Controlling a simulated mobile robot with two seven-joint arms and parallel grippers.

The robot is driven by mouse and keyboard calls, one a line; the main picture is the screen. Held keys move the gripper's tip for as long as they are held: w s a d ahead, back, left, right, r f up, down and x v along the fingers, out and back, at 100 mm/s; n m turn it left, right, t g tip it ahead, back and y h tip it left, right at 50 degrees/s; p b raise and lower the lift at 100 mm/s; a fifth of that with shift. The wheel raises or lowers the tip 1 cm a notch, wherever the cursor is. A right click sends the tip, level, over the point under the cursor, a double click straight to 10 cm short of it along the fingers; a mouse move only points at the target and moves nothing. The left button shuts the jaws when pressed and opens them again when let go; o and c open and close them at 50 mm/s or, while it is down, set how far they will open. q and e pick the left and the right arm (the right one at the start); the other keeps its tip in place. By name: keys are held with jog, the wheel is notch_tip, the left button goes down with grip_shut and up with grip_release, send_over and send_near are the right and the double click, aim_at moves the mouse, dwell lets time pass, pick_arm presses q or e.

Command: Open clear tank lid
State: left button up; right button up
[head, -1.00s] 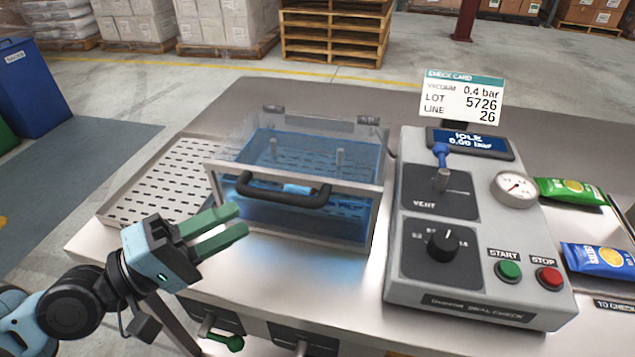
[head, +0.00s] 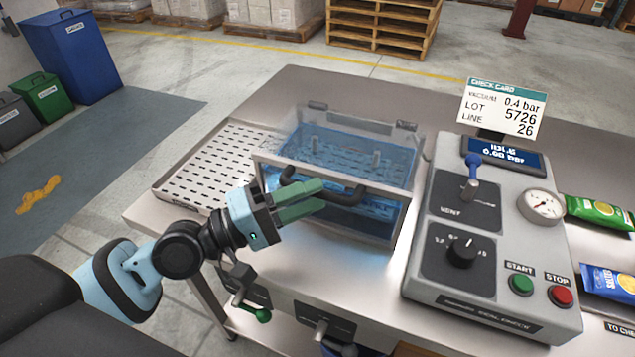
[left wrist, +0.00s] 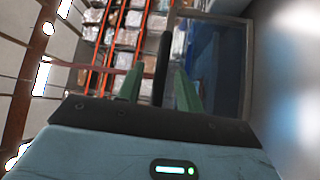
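The clear tank (head: 335,222) with blue water-like tint stands on the steel table. Its clear lid (head: 345,135) lies shut over it, with hinges at the back edge. A black bar handle (head: 348,197) runs along the lid's front. My left gripper (head: 322,194) is open at the handle's front left and hides part of it. In the left wrist view, the dark handle (left wrist: 163,65) shows between the two green fingers (left wrist: 158,90), with gaps on both sides. Contact cannot be told. My right gripper is not in view.
A perforated steel tray (head: 205,165) lies left of the tank. The grey control box (head: 485,270) with a blue-tipped vent lever (head: 472,175), dial and buttons stands close to the right. Green and blue packets lie farther right. A check card (head: 502,107) stands behind the box.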

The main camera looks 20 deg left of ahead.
pick_arm(q)
jog(key=shift+p+x, duration=0.4)
jog(key=shift+x, duration=0.85)
grip_shut()
